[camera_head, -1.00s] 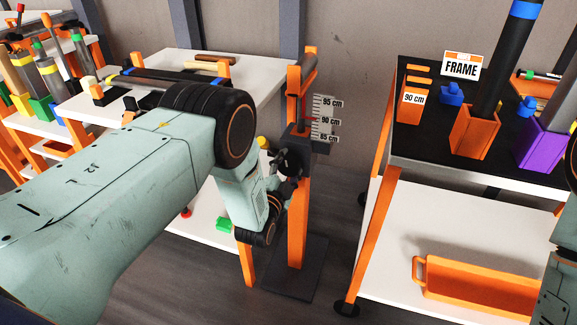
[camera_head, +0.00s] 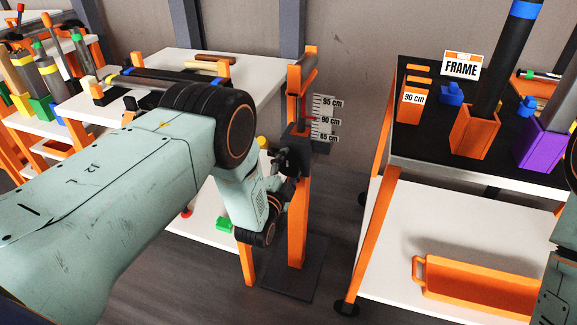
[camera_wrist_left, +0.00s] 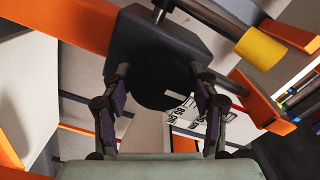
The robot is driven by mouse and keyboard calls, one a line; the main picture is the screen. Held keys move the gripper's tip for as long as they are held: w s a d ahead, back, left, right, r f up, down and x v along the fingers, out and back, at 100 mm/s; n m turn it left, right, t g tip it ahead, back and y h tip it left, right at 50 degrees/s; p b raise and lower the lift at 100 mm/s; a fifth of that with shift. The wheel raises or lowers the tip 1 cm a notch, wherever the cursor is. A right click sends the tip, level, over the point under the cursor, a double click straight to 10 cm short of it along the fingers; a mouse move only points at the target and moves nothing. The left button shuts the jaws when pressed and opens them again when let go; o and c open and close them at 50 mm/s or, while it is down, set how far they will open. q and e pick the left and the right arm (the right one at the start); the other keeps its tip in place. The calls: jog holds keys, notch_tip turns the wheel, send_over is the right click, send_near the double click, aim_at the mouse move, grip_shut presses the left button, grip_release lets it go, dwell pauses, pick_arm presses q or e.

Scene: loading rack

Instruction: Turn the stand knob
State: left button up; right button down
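The stand is an orange post (camera_head: 298,220) on a dark base plate, with a dark collar (camera_head: 297,138) beside a height scale (camera_head: 323,120) marked 95, 90 and 85 cm. In the left wrist view the knob (camera_wrist_left: 160,82) is a dark round disc with a small pale mark, on the face of a dark block. My left gripper (camera_wrist_left: 161,90) has one finger on each side of the knob, fingertips close to its rim. I cannot tell whether they touch it. In the head view my left gripper (camera_head: 281,170) is at the collar and partly hides it. My right gripper is out of view.
A white table (camera_head: 262,75) with tubes stands behind the stand. To the right is a cart (camera_head: 400,160) with an orange holder (camera_head: 476,132), a purple holder (camera_head: 540,146) and a FRAME sign (camera_head: 461,66). An orange tray (camera_head: 480,288) lies on its lower shelf.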

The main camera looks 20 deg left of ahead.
pick_arm(q)
jog(key=o, duration=0.3)
jog(key=s, duration=1.2)
jog(key=shift+a, duration=0.2)
jog(key=w, duration=1.2)
jog(key=shift+d, duration=0.2)
